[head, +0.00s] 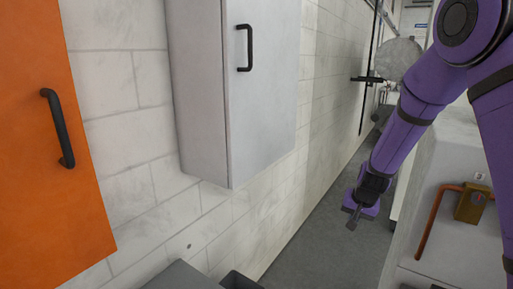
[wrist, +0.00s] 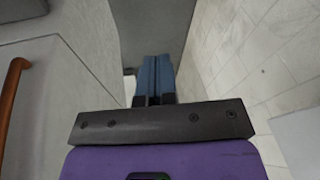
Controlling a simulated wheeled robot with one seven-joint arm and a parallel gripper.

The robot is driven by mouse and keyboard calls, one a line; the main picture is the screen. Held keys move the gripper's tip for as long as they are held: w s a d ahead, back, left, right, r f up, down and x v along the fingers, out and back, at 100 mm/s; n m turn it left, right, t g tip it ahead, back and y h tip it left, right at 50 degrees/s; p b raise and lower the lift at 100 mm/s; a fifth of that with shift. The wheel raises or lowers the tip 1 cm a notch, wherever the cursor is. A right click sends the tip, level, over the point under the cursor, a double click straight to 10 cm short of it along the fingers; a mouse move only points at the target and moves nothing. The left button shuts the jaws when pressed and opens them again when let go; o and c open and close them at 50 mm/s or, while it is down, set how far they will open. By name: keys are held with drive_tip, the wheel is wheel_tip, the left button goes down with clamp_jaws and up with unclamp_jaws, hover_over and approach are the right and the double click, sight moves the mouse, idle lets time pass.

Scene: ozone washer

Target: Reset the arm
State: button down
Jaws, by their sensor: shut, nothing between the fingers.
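My purple arm comes in from the right of the head view and hangs down and to the left. My gripper (head: 353,216) is at its lower end, over the grey floor. In the wrist view my gripper (wrist: 153,82) shows two blue-grey fingers lying together, shut with nothing between them. The gripper is apart from the wall and the cabinets.
A grey wall cabinet (head: 262,110) with a black handle hangs on the tiled wall. An orange cabinet door (head: 40,130) is at the left. A pale machine (head: 450,225) with a copper pipe (head: 430,225) stands at the right. A floor aisle (head: 335,225) runs between.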

drive_tip(key=s+a+r+n, duration=0.1)
drive_tip(key=s+r, duration=0.6)
drive_tip(key=r, duration=0.3)
drive_tip(key=s+r+n, duration=0.2)
drive_tip(key=s+r, duration=0.5)
drive_tip(key=r, duration=0.3)
drive_tip(key=s+d+r+n, duration=0.1)
drive_tip(key=s+r, duration=0.2)
drive_tip(key=s, duration=0.7)
drive_tip(key=s+r+t, duration=0.1)
drive_tip(key=s+r, duration=0.3)
drive_tip(key=s, duration=0.6)
drive_tip(key=shift+s+d+r+n+t+h, duration=0.2)
drive_tip(key=shift+s+d+n+t+h, duration=0.1)
drive_tip(key=shift+d+n, duration=0.1)
drive_tip(key=shift+d, duration=0.1)
